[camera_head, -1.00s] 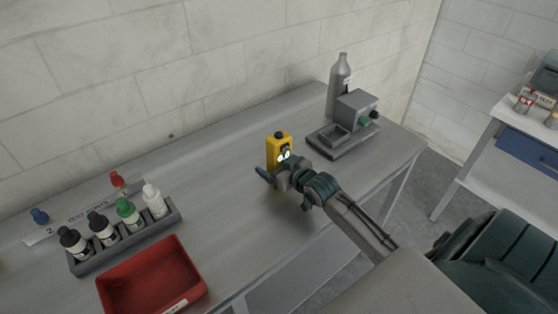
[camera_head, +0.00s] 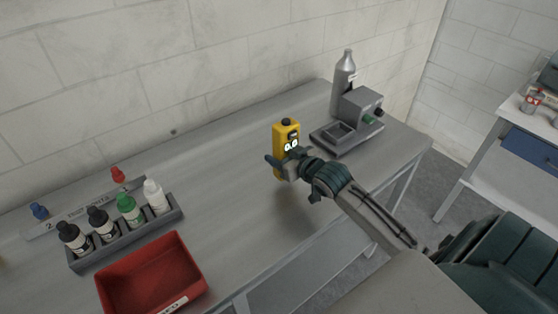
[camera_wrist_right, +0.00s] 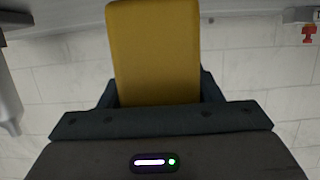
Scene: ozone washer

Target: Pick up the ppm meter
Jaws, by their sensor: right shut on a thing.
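The ppm meter is a yellow box-shaped device (camera_head: 285,135) with a dark knob on top and a small lit display. In the head view it is upright above the middle of the grey table. My right gripper (camera_head: 283,166) is shut on its lower part and holds it. In the right wrist view the yellow meter body (camera_wrist_right: 155,50) stands between the fingers of the right gripper (camera_wrist_right: 158,92). Its lower end is hidden by the gripper there. My left gripper is not in view.
A grey rack (camera_head: 130,240) of several dropper bottles and a red tray (camera_head: 150,275) stand at the left. A grey device (camera_head: 358,112) and a silver bottle (camera_head: 344,82) stand at the back right. The table (camera_head: 225,185) between them is clear.

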